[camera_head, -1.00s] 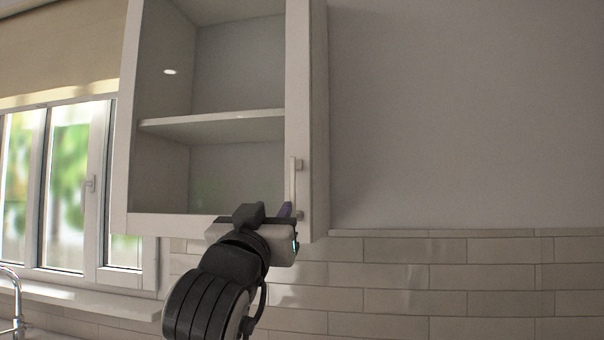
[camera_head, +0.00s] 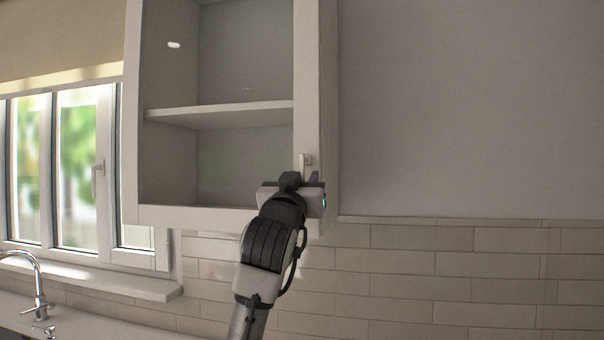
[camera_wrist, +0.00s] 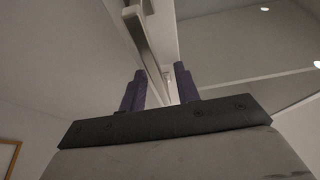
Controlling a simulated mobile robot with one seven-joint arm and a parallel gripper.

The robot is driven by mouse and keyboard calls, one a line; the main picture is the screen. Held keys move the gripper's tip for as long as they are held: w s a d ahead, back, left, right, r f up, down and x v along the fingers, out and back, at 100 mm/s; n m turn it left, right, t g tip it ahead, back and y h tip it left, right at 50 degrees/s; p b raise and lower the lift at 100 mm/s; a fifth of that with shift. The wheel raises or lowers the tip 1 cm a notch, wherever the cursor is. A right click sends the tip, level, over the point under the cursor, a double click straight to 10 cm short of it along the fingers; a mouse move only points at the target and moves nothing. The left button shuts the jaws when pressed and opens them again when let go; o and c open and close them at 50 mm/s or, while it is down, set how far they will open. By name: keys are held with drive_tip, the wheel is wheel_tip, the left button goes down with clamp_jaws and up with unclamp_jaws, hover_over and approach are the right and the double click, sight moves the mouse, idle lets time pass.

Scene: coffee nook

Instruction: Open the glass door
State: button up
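The glass door (camera_head: 307,95) is the front of a white wall cabinet and looks closed; its pane shows faint reflections. Its bar handle (camera_head: 305,160) is upright on the right frame, low down, and its lower part is hidden behind my gripper. My gripper (camera_head: 314,179) is at the handle's lower part. In the wrist view, the two purple fingers of my gripper (camera_wrist: 160,85) stand apart. The handle (camera_wrist: 147,35) runs down toward the gap between them. I cannot tell whether either finger touches it.
The cabinet holds a shelf (camera_head: 225,114) and looks empty. Left are a window (camera_head: 75,165) and a tap (camera_head: 38,290) above a counter (camera_head: 110,325). Right of the cabinet are bare wall (camera_head: 460,110) and tiles (camera_head: 430,262), with free room in front.

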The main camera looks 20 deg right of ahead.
clamp_jaws()
idle(0.4)
